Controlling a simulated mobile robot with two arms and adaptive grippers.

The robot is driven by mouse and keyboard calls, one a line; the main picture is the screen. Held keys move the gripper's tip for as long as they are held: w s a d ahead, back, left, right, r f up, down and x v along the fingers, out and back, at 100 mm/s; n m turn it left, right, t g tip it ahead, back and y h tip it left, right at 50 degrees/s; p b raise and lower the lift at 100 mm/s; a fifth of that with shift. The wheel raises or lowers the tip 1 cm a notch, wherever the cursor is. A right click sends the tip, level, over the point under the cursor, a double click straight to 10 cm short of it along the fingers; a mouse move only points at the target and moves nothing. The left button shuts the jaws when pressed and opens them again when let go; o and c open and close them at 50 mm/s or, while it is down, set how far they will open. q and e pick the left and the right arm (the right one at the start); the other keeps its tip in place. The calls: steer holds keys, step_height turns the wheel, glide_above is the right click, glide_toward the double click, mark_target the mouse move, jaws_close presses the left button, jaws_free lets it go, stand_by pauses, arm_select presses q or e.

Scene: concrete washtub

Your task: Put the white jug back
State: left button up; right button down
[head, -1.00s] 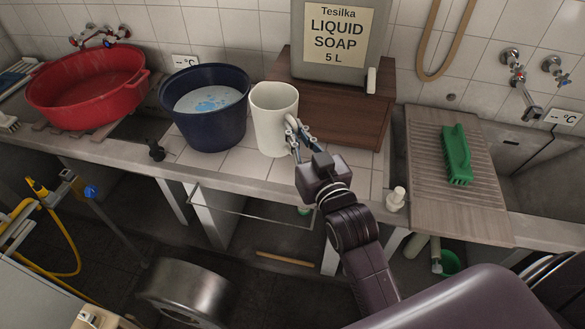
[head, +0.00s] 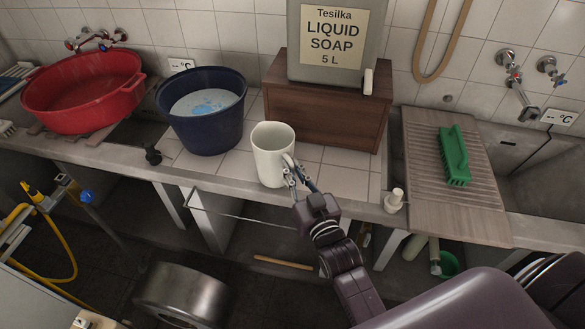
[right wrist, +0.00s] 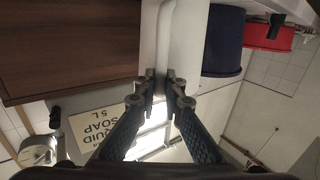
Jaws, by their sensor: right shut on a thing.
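The white jug (head: 268,160) is upright near the front edge of the tiled worktop in the head view. I cannot tell whether its base touches the tiles. My right gripper (head: 294,177) is at the jug's right front side, shut on its handle. In the right wrist view the right gripper (right wrist: 161,88) closes on the pale upright handle (right wrist: 164,45), with the white jug body (right wrist: 187,48) behind it. My left gripper is not in view.
A dark blue bucket (head: 205,132) with water stands left of the jug. A brown wooden box (head: 322,115) carrying a soap canister (head: 345,75) stands behind it. A small white bottle (head: 394,201) is at the front edge to the right. Tiles before the box are clear.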

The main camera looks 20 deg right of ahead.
steer(key=shift+f, duration=0.1)
steer(key=c, duration=2.5)
jaws_free()
steer(key=o, duration=0.5)
steer(key=shift+c, duration=0.2)
steer(key=shift+r, duration=0.2)
steer(key=s+b, duration=0.1)
steer(key=s, duration=1.1)
steer(key=shift+b, duration=0.3)
